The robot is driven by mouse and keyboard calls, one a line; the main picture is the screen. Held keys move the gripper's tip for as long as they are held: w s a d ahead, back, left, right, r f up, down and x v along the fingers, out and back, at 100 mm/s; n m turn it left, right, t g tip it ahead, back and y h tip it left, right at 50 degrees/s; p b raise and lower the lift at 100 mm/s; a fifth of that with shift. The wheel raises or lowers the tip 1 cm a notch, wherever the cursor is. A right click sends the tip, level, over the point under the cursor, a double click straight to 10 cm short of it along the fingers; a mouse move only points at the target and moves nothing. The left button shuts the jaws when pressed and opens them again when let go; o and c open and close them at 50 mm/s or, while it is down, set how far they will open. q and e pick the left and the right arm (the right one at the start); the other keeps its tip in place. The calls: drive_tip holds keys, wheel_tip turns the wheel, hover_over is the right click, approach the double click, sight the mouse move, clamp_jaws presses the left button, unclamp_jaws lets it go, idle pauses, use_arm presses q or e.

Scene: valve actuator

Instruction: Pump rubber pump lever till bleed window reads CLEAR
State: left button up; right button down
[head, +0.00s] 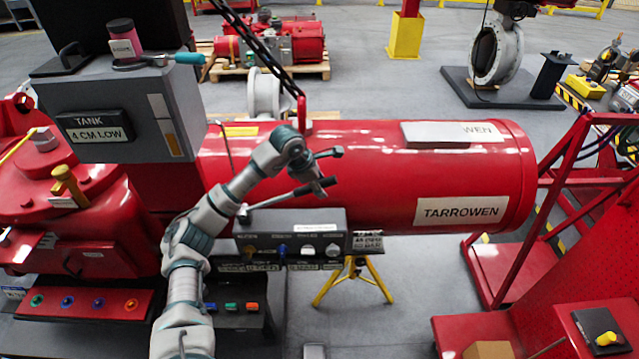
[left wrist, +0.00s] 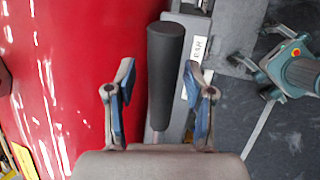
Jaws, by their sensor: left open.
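The pump lever (head: 285,196) is a thin rod rising to the right from the grey valve block (head: 292,222), with a black rubber grip. In the left wrist view the black grip (left wrist: 165,70) stands between the two fingers of my left gripper (head: 328,168), with a gap on both sides. My left gripper is open around the grip. A small dark plate (head: 368,243) with white lettering sits at the block's right end; its words are too small to read. My right gripper (left wrist: 268,68) shows at the right of the left wrist view, away from the lever; its opening is unclear.
The red cylinder (head: 470,165) marked TARROWEN lies behind the lever. Several knobs line the block's front. A yellow tripod stand (head: 354,278) is below. Red framework is at right.

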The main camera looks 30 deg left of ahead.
sight(327, 217)
use_arm(q)
drive_tip(key=shift+d+f, duration=0.15)
drive_tip(key=shift+d, duration=0.05)
clamp_jaws()
drive_tip(key=f+g+y, duration=0.1)
drive_tip(key=f, duration=0.2)
drive_tip(key=w+d+f+y, duration=0.1)
drive_tip(key=f+y, duration=0.1)
drive_tip(key=f, duration=0.2)
drive_tip(key=d+f+g+y, duration=0.1)
drive_tip(key=f, duration=0.3)
drive_tip(key=shift+w+d+f+m+g, duration=0.1)
drive_tip(key=shift+w+f+m+g, duration=0.1)
drive_tip(key=shift+f+m+g, duration=0.1)
drive_tip(key=shift+f+y, duration=0.2)
drive_tip(key=shift+y, duration=0.1)
unclamp_jaws()
